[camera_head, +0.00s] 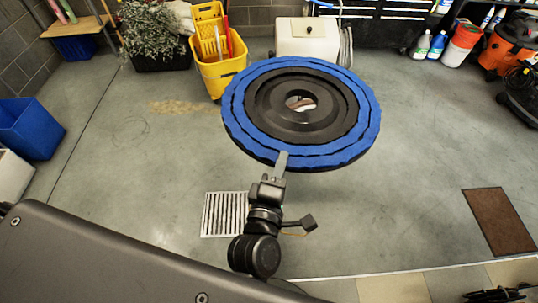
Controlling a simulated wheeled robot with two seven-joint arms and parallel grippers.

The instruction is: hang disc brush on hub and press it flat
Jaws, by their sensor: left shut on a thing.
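The disc brush (237,121) is a large round disc with a blue outer ring, a black middle and a round hole at its centre. It is held up above the floor in the middle of the view, its face tilted toward me. My left gripper (281,163) is shut on the near edge of the disc brush, below its centre. Something pale and reddish-brown shows through the hole, too small to make out. I cannot make out a hub. My right gripper is not in view.
A yellow mop bucket (218,74) and a white box-shaped unit (306,38) stand behind the disc. A floor drain grate (224,214) lies at the lower left of it, a brown mat (499,221) at the right. Blue bins (28,128) stand far left. Grey floor between is clear.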

